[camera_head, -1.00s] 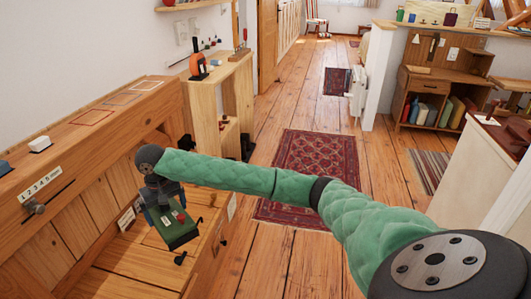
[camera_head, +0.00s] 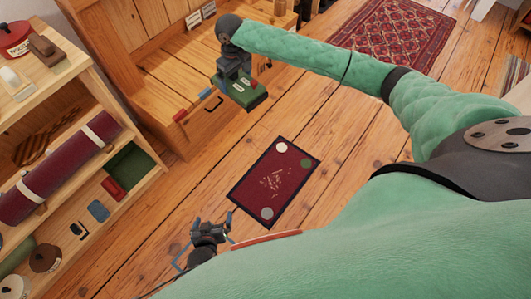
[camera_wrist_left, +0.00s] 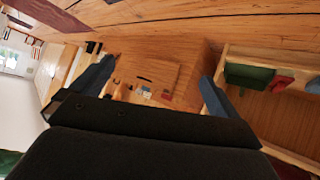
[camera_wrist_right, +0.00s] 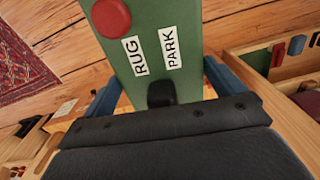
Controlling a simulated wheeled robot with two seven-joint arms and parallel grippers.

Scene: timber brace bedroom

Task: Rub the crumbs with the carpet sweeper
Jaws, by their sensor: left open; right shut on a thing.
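The carpet sweeper (camera_head: 240,93) is a green box with a dark handle piece. My right gripper (camera_head: 234,66) is shut on it and holds it up, left of and above the small mat in the picture. In the right wrist view the sweeper (camera_wrist_right: 145,30) fills the space between the fingers, with a red button and labels RUG and PARK. Pale crumbs (camera_head: 272,182) lie scattered at the middle of a small dark red mat (camera_head: 250,187) on the floor. My left gripper (camera_head: 207,234) is open and empty, low in the picture, below and left of the mat.
A wooden bench (camera_head: 180,80) stands behind the sweeper. A shelf unit (camera_head: 125,190) with a rolled maroon mat (camera_head: 58,175) fills the left. The mat carries several round patches in its corners. Wooden floor around it is clear. A patterned rug (camera_head: 400,33) lies farther back.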

